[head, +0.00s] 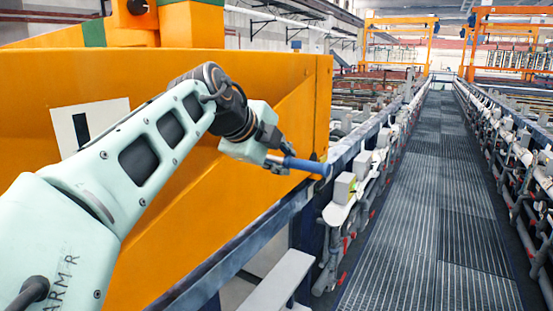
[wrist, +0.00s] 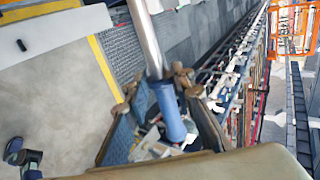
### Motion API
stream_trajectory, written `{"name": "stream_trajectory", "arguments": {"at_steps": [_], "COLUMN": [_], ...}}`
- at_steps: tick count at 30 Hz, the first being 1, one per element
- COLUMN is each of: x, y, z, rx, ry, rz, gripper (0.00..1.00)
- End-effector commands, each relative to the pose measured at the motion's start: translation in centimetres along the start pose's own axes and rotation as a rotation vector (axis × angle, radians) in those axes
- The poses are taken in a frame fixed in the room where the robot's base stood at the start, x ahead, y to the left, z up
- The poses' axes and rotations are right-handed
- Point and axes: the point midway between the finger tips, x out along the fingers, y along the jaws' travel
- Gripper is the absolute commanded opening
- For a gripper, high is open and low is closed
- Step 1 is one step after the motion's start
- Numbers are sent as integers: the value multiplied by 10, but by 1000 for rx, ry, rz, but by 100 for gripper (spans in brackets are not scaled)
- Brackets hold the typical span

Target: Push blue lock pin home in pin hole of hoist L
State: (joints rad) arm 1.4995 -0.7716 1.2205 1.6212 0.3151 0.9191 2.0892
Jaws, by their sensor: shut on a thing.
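The blue lock pin (head: 305,166) is held in my gripper (head: 274,161), with its blue end pointing right in the head view. In the wrist view, its blue handle (wrist: 170,115) points down the picture and its bare metal shaft (wrist: 147,38) runs to the top edge. My gripper (wrist: 158,84) is shut around the pin near where handle and shaft meet. The orange hoist L (head: 255,75), with a white marked plate (head: 93,127), stands behind my arm. The pin is in front of the hoist's lower right corner. I cannot make out the pin hole or whether the shaft touches it.
A dark blue rail (head: 225,262) runs below the hoist. A row of grey and white blocks with pipes (head: 352,188) lines the left side of a grated walkway (head: 430,220). The walkway is clear. Other orange hoists (head: 400,30) stand far off.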

Motion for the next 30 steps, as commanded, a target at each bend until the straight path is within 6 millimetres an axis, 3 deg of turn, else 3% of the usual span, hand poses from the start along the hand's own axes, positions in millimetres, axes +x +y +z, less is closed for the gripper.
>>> {"name": "stream_trajectory", "arguments": {"at_steps": [30], "x": [-1], "y": [-2], "z": [25], "rx": [1], "ry": [-1], "rz": [-4], "gripper": [0]}}
